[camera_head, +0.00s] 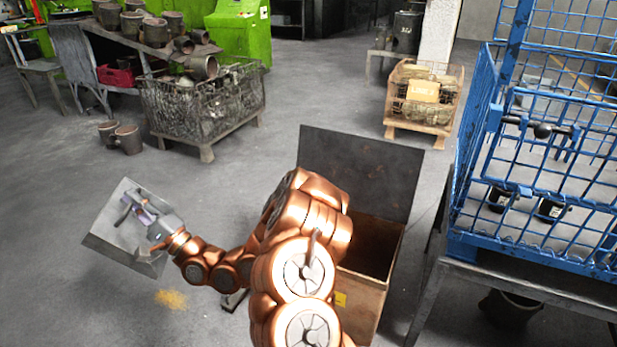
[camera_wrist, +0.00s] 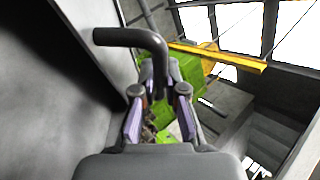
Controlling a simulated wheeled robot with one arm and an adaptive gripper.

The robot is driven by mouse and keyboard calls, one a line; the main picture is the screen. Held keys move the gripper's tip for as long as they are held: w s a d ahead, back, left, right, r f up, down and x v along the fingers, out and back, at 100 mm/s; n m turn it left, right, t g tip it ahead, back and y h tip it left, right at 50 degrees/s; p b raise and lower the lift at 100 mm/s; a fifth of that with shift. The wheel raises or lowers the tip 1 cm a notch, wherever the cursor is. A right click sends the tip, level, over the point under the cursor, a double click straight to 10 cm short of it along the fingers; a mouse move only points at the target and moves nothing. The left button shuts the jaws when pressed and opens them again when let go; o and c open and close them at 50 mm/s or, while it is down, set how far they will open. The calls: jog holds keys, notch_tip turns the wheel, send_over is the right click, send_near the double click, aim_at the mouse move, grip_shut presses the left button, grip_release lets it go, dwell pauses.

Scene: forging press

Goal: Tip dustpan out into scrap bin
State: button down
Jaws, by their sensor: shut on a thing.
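The dustpan (camera_head: 100,236) is a flat grey metal pan at the left of the head view, held above the floor and tilted. In the wrist view its grey sheet (camera_wrist: 40,100) fills the left side, and its dark bent handle (camera_wrist: 125,37) runs between the fingers. My gripper (camera_head: 135,207) is shut on the dustpan; its fingers also show in the wrist view (camera_wrist: 160,95). The scrap bin appears to be the rusty brown box (camera_head: 362,288) with a raised dark lid (camera_head: 360,170), right of my arm and well apart from the dustpan. My arm hides part of it. I cannot tell what the pan holds.
A small yellowish patch of debris (camera_head: 172,299) lies on the floor below the dustpan. A blue wire cage (camera_head: 545,205) on a stand is close on the bin's right. A wire crate (camera_head: 200,110) and pots (camera_head: 128,139) stand farther back. The middle floor is clear.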

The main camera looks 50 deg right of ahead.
jog(key=s+d+f+g+h, duration=0.2)
jog(key=d+f+g+h, duration=0.1)
jog(key=d, duration=1.1)
jog(key=s+d+f+g+h+b, duration=0.1)
jog(key=s+d+f+g+h, duration=0.1)
jog(key=d, duration=1.3)
jog(key=s+d+f+g+h, duration=0.3)
jog(key=d+f+g+h, duration=0.2)
jog(key=d, duration=0.9)
jog(key=shift+d+f, duration=0.2)
jog(key=shift+f, duration=0.65)
